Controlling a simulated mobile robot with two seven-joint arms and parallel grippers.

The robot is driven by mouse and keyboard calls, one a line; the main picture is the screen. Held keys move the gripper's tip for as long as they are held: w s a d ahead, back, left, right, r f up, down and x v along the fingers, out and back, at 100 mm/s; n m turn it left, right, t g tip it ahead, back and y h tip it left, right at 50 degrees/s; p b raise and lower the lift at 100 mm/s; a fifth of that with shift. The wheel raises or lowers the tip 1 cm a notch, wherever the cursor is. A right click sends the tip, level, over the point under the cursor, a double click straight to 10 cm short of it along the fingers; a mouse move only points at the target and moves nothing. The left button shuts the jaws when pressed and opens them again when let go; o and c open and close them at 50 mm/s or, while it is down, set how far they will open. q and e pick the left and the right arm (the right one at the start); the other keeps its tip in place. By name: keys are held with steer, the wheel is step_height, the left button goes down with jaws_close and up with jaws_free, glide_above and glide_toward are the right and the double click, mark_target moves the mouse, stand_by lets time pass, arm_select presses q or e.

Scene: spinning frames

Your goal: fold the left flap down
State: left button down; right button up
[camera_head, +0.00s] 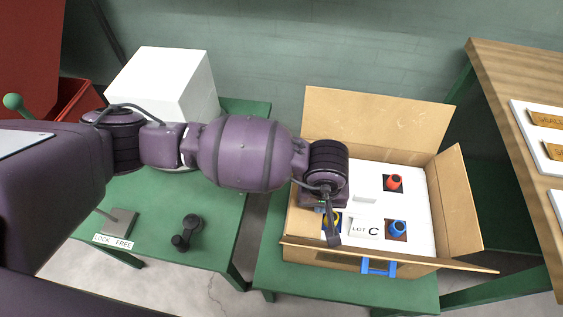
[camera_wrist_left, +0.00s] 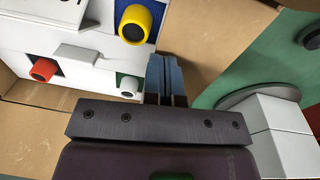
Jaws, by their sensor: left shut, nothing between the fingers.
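An open cardboard box (camera_head: 345,262) holds a white insert with coloured spools. My left gripper (camera_head: 333,238) is shut and empty, pointing down over the box's left part, in front of the yellow spool. In the left wrist view its closed fingers (camera_wrist_left: 166,78) show against brown cardboard (camera_wrist_left: 205,65) on the box's left side, which seems to be the left flap. In the head view my arm hides most of that side, so I cannot tell the flap's angle or whether the fingers touch it. My right gripper is not in view.
The back flap (camera_head: 375,120) stands up and the right flap (camera_head: 460,195) leans outward. A LOT C card (camera_head: 366,229), red spool (camera_head: 393,183) and blue spool (camera_head: 397,228) are in the box. A white block (camera_head: 160,85) stands on the left green table (camera_head: 215,235).

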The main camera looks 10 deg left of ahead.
mark_target(317, 229)
arm_select(q)
steer(key=shift+m+g+y, duration=0.3)
steer(key=shift+m+g, duration=0.2)
steer(key=shift+g, duration=0.1)
steer(key=s, duration=0.1)
steer(key=s+p, duration=0.1)
steer(key=s, duration=0.3)
steer(key=shift+f+p, duration=0.35)
steer(key=r+p, duration=0.1)
steer(key=r, duration=0.2)
steer(key=shift+a+r, duration=0.15)
steer(key=shift+a, duration=0.05)
steer(key=shift+s+r+p, duration=0.3)
steer(key=shift+s+r, duration=0.05)
steer(key=shift+r, duration=0.3)
steer(key=shift+s+r+p, duration=0.25)
steer(key=shift+s+r, duration=0.1)
steer(key=shift+r, duration=0.25)
steer(key=shift+w+f, duration=0.1)
steer(key=shift+w, duration=0.2)
steer(key=shift+w+a, duration=0.1)
steer(key=shift+w, duration=0.1)
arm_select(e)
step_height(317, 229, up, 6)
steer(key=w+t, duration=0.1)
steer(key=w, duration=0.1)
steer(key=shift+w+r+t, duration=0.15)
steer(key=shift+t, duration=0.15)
